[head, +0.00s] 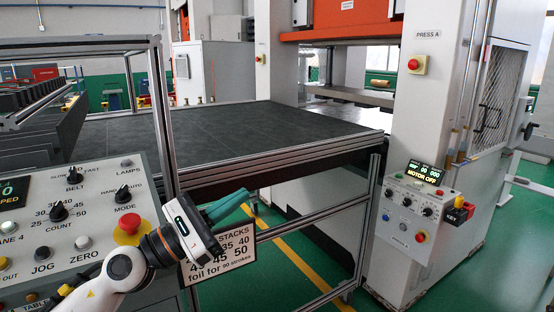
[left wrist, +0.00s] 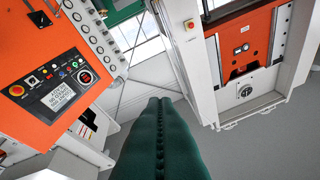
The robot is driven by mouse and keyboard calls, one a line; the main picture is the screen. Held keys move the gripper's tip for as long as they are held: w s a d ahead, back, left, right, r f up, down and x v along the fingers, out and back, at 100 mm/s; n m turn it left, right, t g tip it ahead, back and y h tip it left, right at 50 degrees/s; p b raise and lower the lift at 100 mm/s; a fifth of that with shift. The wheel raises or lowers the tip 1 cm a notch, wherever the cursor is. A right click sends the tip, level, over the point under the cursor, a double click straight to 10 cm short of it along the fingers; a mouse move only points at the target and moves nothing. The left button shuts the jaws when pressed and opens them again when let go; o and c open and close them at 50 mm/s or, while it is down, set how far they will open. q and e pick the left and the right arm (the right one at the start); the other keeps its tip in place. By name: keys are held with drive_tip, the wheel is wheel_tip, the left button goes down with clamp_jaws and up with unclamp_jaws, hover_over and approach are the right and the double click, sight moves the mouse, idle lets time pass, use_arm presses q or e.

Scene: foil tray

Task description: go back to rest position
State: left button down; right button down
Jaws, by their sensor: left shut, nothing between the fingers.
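My left gripper (head: 228,207) has green fingers that point up and to the right in the head view. It is in front of the frame of the belt table, over the white sign, and appears to touch nothing. In the left wrist view the two green fingers (left wrist: 158,140) lie flush together, with nothing between them. My left arm comes in from the bottom left, beside the control panel (head: 70,235) with its red stop button (head: 128,228). My right gripper is in neither view.
A dark belt table (head: 230,135) on an aluminium frame crosses the middle. The press column (head: 425,130) stands at the right, with a small control box (head: 408,208). The white sign (head: 240,246) hangs behind my gripper. Green floor (head: 300,275) is clear at the lower middle.

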use_arm(q)
drive_tip(key=s+a+f+m+t+y, duration=0.1)
drive_tip(key=s+a+f+m+y, duration=0.1)
drive_tip(key=a+f+m+y, duration=0.5)
drive_tip(key=s+a+f+m+t+y, duration=0.1)
drive_tip(key=s+a+f+m+y, duration=0.15)
drive_tip(key=f+m+y, duration=0.65)
drive_tip(key=s+a+f+m+t+y, duration=0.1)
drive_tip(key=s+a+f+m+y, duration=0.25)
drive_tip(key=f+m, duration=0.9)
drive_tip(key=s+f+n+g, duration=0.4)
drive_tip(key=s+f+g, duration=0.25)
drive_tip(key=s, duration=0.45)
drive_tip(key=s+f+n+g, duration=0.45)
drive_tip(key=s+f, duration=0.25)
drive_tip(key=s, duration=0.3)
wheel_tip(320, 180, down, 27)
drive_tip(key=s+m+g+b, duration=0.1)
drive_tip(key=s, duration=0.1)
drive_tip(key=s+a+f+g+b, duration=0.1)
drive_tip(key=s+a+f, duration=0.2)
drive_tip(key=s+f, duration=1.2)
drive_tip(key=shift+s+f+m, duration=0.3)
drive_tip(key=shift+s+f, duration=0.05)
drive_tip(key=shift+f, duration=0.3)
